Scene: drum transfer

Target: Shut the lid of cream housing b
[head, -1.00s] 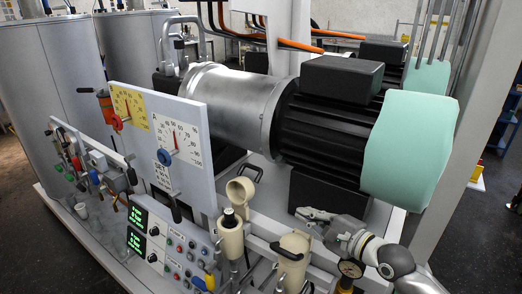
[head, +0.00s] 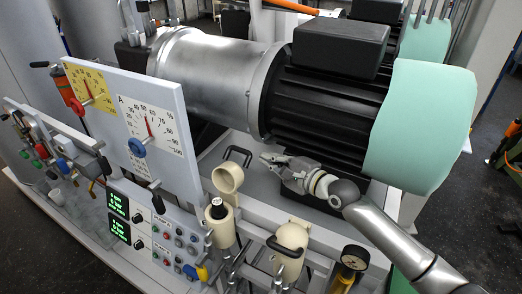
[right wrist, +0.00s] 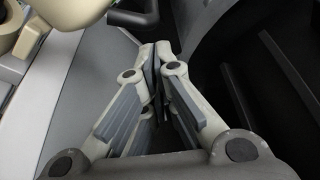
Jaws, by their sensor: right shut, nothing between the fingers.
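Two cream housings stand at the front of the machine. The left cream housing (head: 220,229) has its round lid (head: 228,178) raised, with a black handle (head: 238,153) behind it. The right cream housing (head: 290,252) has its lid down, its handle at the front. I cannot read a letter on either, so I cannot tell which is b. My right gripper (head: 264,159) is shut and empty, just right of the raised lid's handle, apparently apart from it. In the right wrist view, the shut fingers (right wrist: 156,52) point up the picture, with the cream lid (right wrist: 72,20) at top left. My left gripper is not in view.
The large black motor (head: 322,115) lies close behind and above my right gripper. A dial panel (head: 165,95) stands to the left. A pale beam runs behind the housings.

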